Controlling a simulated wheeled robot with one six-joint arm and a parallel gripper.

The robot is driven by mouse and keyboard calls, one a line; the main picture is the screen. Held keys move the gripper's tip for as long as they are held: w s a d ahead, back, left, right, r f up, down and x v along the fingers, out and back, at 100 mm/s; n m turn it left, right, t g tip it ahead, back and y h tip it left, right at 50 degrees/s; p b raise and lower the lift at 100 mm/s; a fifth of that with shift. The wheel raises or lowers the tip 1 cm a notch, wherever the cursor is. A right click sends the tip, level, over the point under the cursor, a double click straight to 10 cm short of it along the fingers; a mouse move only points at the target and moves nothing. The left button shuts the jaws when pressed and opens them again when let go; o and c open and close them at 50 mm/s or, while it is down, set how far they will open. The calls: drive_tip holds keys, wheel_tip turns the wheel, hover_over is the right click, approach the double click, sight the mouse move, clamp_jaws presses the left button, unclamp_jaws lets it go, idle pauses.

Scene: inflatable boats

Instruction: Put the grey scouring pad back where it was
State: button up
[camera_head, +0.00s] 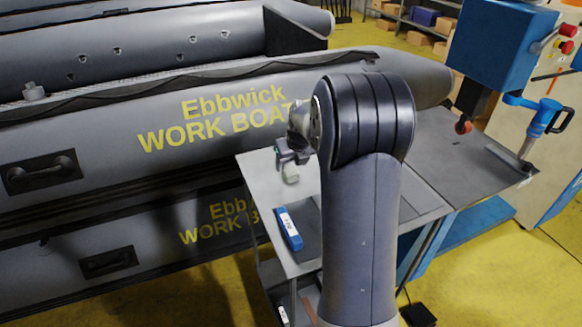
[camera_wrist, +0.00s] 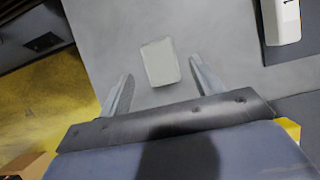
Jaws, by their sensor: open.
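The grey scouring pad (camera_wrist: 160,62) is a small, pale grey rounded block on the bare grey tabletop in the wrist view. It also shows in the head view (camera_head: 290,173), just below my gripper (camera_head: 292,155). In the wrist view my gripper (camera_wrist: 160,68) is open, with one finger on each side of the pad and a gap on both sides. Whether the fingertips are level with the pad or above it I cannot tell. My arm hides part of the table in the head view.
The grey worktable (camera_head: 262,180) stands beside stacked grey inflatable boats (camera_head: 90,120). A blue block with a white label (camera_head: 288,228) lies on its nearer part. A blue machine (camera_head: 500,40) stands at the right. In the wrist view, a white item (camera_wrist: 284,22) lies on a dark area at upper right.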

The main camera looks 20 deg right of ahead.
sight(290, 170)
drive_tip(key=v, duration=0.8)
drive_tip(key=shift+s+r, duration=0.2)
drive_tip(key=shift+r, duration=0.15)
drive_tip(key=x, duration=1.2)
drive_tip(key=shift+f, duration=0.2)
drive_tip(key=shift+r, duration=2.05)
